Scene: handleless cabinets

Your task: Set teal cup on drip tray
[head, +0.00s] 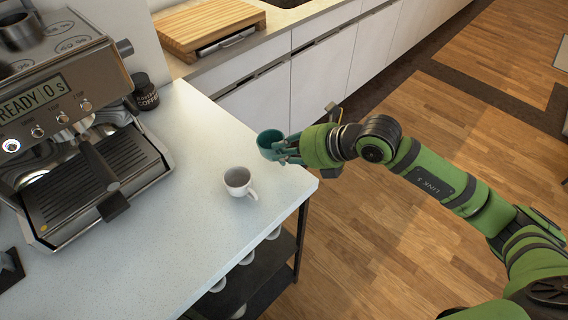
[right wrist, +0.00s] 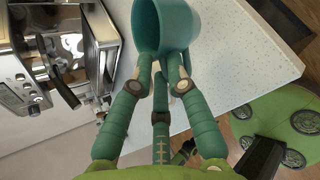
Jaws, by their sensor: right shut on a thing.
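The teal cup (head: 270,143) is held by my right gripper (head: 291,149), above the back right edge of the white counter, to the right of the coffee machine. In the right wrist view the cup (right wrist: 168,24) sits between the fingers of the gripper (right wrist: 162,68), with its open mouth facing left in that picture. The drip tray (head: 92,182) is the dark slatted tray at the front of the coffee machine (head: 60,105), and it is bare of cups. A portafilter handle (head: 103,178) juts out over it. My left gripper does not show.
A white cup (head: 239,184) stands on the counter (head: 190,215) between the machine and my right gripper. A dark coffee jar (head: 145,92) stands beside the machine. Several white cups sit on the shelf below (head: 262,262). A wooden board (head: 208,27) lies on the far counter.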

